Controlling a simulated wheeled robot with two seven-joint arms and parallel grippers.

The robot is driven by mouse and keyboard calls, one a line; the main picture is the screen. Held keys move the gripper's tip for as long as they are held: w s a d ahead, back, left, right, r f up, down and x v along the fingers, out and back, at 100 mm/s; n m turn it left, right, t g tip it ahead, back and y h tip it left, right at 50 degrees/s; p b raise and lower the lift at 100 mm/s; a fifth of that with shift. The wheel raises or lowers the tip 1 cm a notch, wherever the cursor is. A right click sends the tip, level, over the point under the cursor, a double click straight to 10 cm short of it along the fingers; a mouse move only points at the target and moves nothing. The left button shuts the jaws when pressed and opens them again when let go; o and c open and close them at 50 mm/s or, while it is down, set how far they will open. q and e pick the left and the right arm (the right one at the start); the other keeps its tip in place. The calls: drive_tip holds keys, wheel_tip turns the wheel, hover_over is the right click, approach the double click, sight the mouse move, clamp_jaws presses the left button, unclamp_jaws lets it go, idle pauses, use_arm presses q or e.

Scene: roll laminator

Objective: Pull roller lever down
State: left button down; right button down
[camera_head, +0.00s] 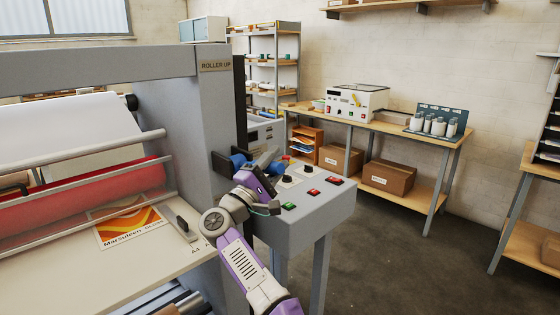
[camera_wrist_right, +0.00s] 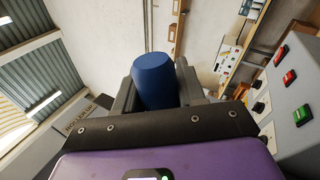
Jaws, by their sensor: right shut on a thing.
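The roller lever shows in the head view as a blue grip (camera_head: 238,161) on the side of the laminator, beside the grey post under the "ROLLER UP" label (camera_head: 216,65). In the right wrist view the blue grip (camera_wrist_right: 156,82) stands between my two dark fingers. My right gripper (camera_head: 262,163) is shut on this grip, and it also shows in the right wrist view (camera_wrist_right: 157,88). The gripper hides part of the lever. The red roller (camera_head: 75,195) lies across the laminator, with a printed sheet (camera_head: 128,222) at it. My left gripper is not in view.
A grey control panel (camera_head: 312,208) with black knobs and red and green buttons lies close to the right of my right gripper. A workbench (camera_head: 400,125) with a white machine (camera_head: 356,103) stands at the back wall. The floor (camera_head: 400,240) right of the panel is clear.

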sight(267, 173)
drive_tip(key=shift+f, duration=0.2)
drive_tip(key=c, duration=0.8)
unclamp_jaws()
drive_tip(key=shift+o, duration=0.2)
drive_tip(key=b+v, duration=0.3)
drive_tip(key=shift+f, duration=0.1)
drive_tip(key=shift+s+a, duration=0.2)
drive_tip(key=shift+a, duration=0.05)
drive_tip(key=shift+v, duration=1.95)
drive_tip(key=shift+s, duration=0.1)
